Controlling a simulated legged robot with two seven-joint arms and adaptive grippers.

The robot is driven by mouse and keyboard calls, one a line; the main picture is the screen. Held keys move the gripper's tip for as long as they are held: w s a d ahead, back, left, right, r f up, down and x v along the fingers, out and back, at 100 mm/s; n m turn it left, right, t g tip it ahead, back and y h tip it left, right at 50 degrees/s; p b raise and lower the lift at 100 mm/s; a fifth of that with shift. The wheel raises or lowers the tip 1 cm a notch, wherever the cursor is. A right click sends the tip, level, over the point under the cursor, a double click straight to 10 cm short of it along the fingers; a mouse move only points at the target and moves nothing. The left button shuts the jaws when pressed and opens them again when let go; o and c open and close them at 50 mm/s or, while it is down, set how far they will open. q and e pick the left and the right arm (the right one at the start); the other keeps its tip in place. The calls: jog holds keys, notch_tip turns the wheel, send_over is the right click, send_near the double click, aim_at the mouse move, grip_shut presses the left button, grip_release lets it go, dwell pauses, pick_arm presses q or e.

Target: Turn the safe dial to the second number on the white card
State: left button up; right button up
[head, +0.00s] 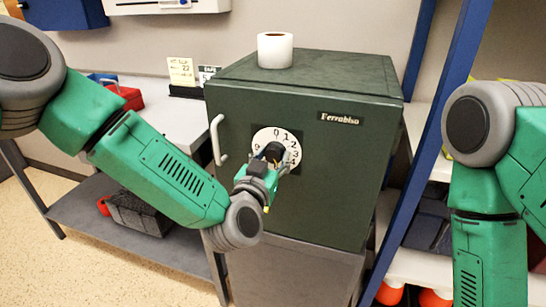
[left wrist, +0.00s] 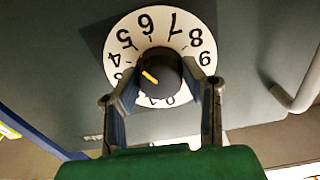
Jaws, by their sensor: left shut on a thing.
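The green safe (head: 300,190) stands in the middle of the head view with its front facing me. Its white dial (head: 290,136) has black digits around a dark knob (left wrist: 160,70) with a yellow pointer mark. In the left wrist view the dial (left wrist: 180,28) appears upside down, and the mark slants toward the upper left, roughly the 4–5 side. My left gripper (left wrist: 163,95) is shut on the knob, one finger on each side. A small white card (head: 207,73) stands left of the safe; its numbers are too small to read. My right gripper is out of view.
A white roll (head: 275,50) stands on top of the safe. The safe's handle (head: 218,140) is left of the dial. A yellowish card (head: 181,71) and a red bin (head: 126,98) are on the left bench. A blue shelf post (head: 440,120) rises at the right.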

pick_arm(q)
jog(key=shift+n, duration=0.3)
jog(key=n, duration=0.5)
jog(key=shift+n, duration=0.3)
jog(key=n, duration=0.5)
jog(key=shift+f, duration=0.1)
jog(key=shift+n, duration=0.3)
jog(key=o, duration=1.1)
jog(key=shift+o, duration=0.2)
